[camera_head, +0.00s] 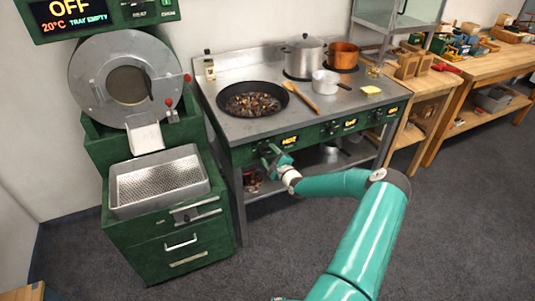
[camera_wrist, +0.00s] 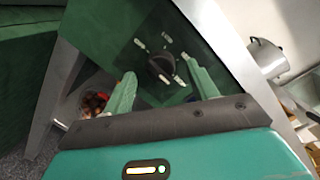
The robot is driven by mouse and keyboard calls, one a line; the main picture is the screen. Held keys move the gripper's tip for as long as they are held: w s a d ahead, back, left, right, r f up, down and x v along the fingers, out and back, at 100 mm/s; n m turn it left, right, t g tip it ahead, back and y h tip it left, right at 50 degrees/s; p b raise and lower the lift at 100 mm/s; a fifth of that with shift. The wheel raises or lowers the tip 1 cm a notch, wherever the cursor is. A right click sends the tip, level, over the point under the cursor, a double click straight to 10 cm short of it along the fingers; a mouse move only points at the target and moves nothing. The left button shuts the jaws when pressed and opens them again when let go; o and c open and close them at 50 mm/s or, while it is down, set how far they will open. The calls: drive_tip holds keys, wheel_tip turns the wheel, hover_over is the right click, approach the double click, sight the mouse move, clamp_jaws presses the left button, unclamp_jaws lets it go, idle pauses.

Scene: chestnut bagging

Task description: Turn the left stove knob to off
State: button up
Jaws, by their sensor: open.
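The green stove front (camera_head: 315,140) carries several knobs, each with a small lit display. The left display (camera_head: 290,141) reads HOT in yellow. The left stove knob (camera_wrist: 161,67) is dark and round in the wrist view, with pale marks around it. In the head view it is mostly hidden by my gripper (camera_head: 274,156). My gripper is open in the wrist view (camera_wrist: 158,68), with one green finger on each side of the knob. I cannot tell whether the fingers touch it.
A black pan (camera_head: 252,88) of chestnuts, a wooden spoon (camera_head: 301,96) and several pots stand on the stovetop. A green roaster (camera_head: 125,85) with a metal tray (camera_head: 160,182) stands at the left. Wooden workbenches (camera_head: 470,70) are at the right. The grey floor in front is clear.

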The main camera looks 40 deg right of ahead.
drive_tip(key=shift+w+d, duration=0.2)
drive_tip(key=shift+w, duration=0.75)
drive_tip(key=c, duration=1)
